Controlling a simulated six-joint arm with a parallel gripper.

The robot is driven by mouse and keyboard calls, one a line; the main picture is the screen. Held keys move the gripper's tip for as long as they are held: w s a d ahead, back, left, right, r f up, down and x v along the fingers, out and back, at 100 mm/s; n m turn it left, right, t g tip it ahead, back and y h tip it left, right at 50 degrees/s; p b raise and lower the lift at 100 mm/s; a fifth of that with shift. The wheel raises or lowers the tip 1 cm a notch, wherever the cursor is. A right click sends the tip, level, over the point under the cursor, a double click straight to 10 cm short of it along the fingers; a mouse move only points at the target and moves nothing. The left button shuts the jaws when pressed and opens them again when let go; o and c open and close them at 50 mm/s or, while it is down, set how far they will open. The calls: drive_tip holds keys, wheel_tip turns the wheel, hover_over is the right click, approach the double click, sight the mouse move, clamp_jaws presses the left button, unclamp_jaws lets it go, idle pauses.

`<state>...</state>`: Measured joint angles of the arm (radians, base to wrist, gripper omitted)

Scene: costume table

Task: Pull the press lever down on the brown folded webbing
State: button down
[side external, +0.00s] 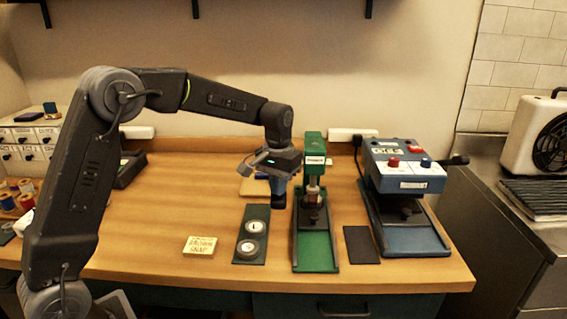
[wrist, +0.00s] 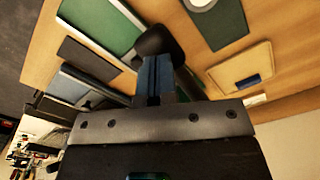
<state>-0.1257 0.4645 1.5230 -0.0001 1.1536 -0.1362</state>
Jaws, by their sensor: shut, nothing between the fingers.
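The green press (side external: 314,150) stands upright on its green base (side external: 313,252), left of the blue machine. A small brown piece (side external: 313,196), perhaps the folded webbing, shows under the press head; its folds are too small to make out. A black lever grip (side external: 278,202) lies left of the press, just under my fingers; it also shows in the wrist view (wrist: 157,40). My gripper (side external: 277,188) is shut and empty, its blue fingertips pointing down at the grip. In the wrist view the fingertips (wrist: 152,65) overlap the grip's near edge; I cannot tell whether they touch it.
A blue machine (side external: 405,165) with red and blue knobs stands right of the press. A dark flat pad (side external: 361,245) lies between them. A dark green strip with two round pieces (side external: 249,248) and a yellow note (side external: 200,245) lie left.

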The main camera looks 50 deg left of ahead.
drive_tip(key=shift+f, duration=0.15)
drive_tip(key=shift+w+a+f, duration=0.15)
drive_tip(key=shift+f, duration=0.45)
drive_tip(key=shift+w+a+f, duration=0.15)
drive_tip(key=shift+f, duration=0.45)
drive_tip(key=shift+w+a+f, duration=0.1)
drive_tip(key=shift+a+f, duration=0.05)
drive_tip(key=shift+f, duration=0.2)
idle(0.4)
wheel_tip(320, 180, up, 15)
idle(1.2)
